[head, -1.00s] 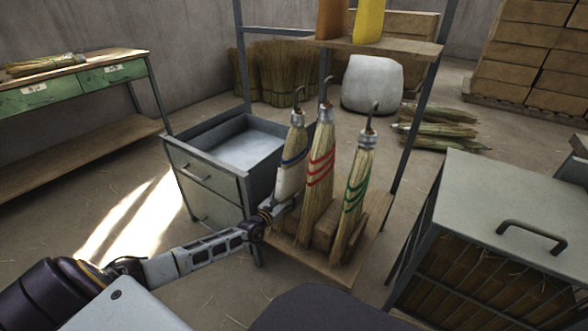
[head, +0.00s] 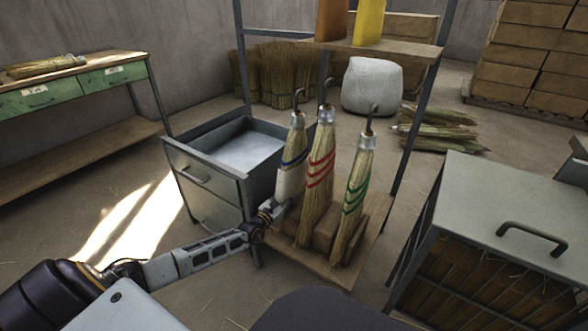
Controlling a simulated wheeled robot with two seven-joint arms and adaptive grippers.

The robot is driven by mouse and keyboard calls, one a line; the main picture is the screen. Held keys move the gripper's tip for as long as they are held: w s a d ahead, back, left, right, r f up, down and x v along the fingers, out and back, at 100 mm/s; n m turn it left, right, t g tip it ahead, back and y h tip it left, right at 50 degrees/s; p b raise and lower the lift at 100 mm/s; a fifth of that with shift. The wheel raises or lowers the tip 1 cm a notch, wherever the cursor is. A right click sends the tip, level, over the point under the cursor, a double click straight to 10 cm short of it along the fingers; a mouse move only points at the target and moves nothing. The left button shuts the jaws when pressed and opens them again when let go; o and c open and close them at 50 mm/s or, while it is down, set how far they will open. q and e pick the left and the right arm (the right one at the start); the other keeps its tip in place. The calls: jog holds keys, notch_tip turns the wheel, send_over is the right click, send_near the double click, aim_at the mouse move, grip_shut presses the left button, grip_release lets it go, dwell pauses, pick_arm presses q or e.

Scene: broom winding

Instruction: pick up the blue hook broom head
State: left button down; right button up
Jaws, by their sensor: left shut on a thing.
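The blue hook broom head (head: 294,156) has a blue band, a metal collar and a hook on top. It stands upright, leftmost of three on the low wooden shelf of the rack. My left gripper (head: 276,208) is shut on its lower left side; the fingertips are small and partly hidden against the straw. The red-banded broom head (head: 321,165) stands just right of it, very close. The green-banded broom head (head: 357,183) leans farther right. My right gripper is not in view.
An open grey drawer cabinet (head: 196,168) stands directly behind and left of the broom heads. A wooden shelf (head: 412,48) of the rack is above. A grey cabinet with a handle (head: 495,200) is at the right. A green-drawered bench (head: 130,127) is far left.

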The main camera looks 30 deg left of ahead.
aim_at(287, 159)
pick_arm(q)
jog(key=shift+r, duration=0.1)
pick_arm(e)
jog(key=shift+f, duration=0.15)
pick_arm(q)
jog(key=shift+r, duration=0.1)
notch_tip(287, 159, up, 16)
jog(key=p, duration=0.9)
jog(key=shift+r, duration=0.25)
jog(key=shift+r+p, duration=0.6)
jog(key=shift+r, duration=0.05)
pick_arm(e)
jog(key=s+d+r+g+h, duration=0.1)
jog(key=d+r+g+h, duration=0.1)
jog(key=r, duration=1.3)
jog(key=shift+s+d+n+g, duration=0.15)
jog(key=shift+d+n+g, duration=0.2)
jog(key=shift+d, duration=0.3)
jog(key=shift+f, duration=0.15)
